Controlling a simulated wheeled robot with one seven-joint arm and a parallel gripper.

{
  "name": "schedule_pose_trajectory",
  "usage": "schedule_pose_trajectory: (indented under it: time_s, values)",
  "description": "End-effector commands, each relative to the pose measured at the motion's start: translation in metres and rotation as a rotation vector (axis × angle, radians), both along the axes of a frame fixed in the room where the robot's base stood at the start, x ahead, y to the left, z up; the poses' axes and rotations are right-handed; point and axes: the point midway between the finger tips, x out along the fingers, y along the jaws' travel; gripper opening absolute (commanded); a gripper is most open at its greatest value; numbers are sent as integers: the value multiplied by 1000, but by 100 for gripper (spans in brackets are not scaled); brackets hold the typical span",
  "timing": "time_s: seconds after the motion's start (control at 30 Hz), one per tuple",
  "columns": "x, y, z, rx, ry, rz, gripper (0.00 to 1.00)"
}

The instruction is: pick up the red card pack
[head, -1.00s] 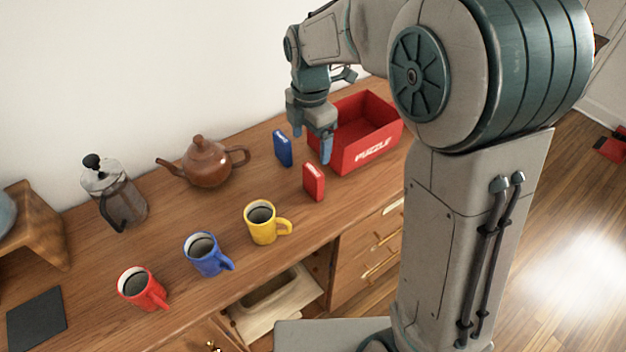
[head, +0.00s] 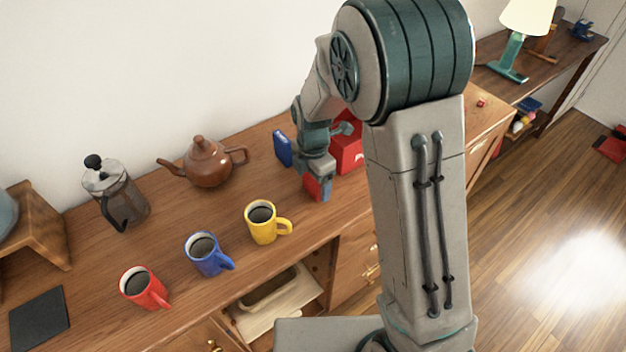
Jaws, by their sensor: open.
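The red card pack (head: 312,187) stands upright on the wooden sideboard, to the right of the yellow mug. My gripper (head: 318,190) is down at the pack, with its fingers overlapping it in the head view. The jaws are open. One finger shows in front of the pack's right side and hides part of it. I cannot tell from this view whether the pack sits fully between the fingers or touches them.
A blue card pack (head: 283,148) stands just behind. A red box (head: 347,150) is partly hidden by my arm. Yellow (head: 262,222), blue (head: 205,254) and red (head: 143,288) mugs stand in front-left. A brown teapot (head: 208,163) and a French press (head: 117,195) are behind.

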Motion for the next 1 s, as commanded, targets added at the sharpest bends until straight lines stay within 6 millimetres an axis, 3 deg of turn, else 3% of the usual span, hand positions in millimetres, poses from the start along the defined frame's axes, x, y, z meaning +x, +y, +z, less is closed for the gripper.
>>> schedule_pose_trajectory:
  time_s: [0.2, 0.4, 0.77, 1.0]
  values:
    - [0, 0, -1, 1, -1, 0, 82]
    - [0, 0, -1, 0, 0, -1, 32]
    - [1, 0, 6, 1, -2, -1, 32]
    - [1, 0, 51, 2, -7, -1, 32]
